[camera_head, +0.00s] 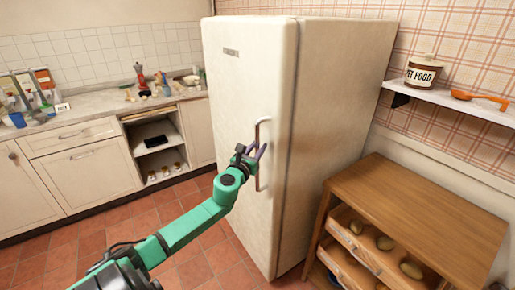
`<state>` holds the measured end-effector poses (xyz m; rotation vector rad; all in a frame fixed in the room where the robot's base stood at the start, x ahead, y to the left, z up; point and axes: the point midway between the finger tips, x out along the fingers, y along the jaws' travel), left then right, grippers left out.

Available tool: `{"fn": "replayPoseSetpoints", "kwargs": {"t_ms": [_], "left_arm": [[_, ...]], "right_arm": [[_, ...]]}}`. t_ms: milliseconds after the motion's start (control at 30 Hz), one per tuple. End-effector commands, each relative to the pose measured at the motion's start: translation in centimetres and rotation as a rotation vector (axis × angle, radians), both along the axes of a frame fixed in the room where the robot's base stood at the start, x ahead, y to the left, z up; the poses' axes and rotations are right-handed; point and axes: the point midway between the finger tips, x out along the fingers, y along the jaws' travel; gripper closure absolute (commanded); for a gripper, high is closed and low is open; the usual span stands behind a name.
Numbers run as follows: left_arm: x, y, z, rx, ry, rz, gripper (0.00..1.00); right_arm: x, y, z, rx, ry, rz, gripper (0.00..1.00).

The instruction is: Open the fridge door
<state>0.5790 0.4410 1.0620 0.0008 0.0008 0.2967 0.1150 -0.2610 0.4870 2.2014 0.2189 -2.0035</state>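A tall cream fridge (245,70) stands in the middle of the view, and its door looks closed. A vertical metal bar handle (258,178) runs along the right part of the door front. My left gripper (258,150) is at the handle's middle height, at the end of my green arm. Its two dark fingers look spread apart, with the handle between or just behind them; I cannot tell whether they touch it. My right gripper is not in view.
A wooden cabinet (420,205) with drawers of potato-like items stands to the right of the fridge. A wall shelf (455,100) holds a pet food jar (423,71) and an orange scoop (478,98). Counters (85,115) with clutter line the left. Red tiled floor (195,265) is clear before the fridge.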

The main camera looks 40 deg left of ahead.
Motion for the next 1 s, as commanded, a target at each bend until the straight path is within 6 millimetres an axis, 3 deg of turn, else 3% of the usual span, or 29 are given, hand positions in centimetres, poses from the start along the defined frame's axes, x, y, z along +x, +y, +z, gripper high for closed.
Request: {"fn": "replayPoseSetpoints", "kwargs": {"t_ms": [33, 67, 1000], "left_arm": [[-0.01, 0.0, 0.0, 0.0, 0.0, 0.0, 0.9], [-0.01, 0.0, -0.01, 0.0, 0.0, 0.0, 1.0], [-0.04, -0.02, -0.05, 0.0, 0.001, 0.0, 1.0]], "right_arm": [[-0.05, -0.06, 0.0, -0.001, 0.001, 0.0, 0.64], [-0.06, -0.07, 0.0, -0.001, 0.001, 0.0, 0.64], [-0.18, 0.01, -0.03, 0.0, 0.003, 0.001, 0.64]]}}
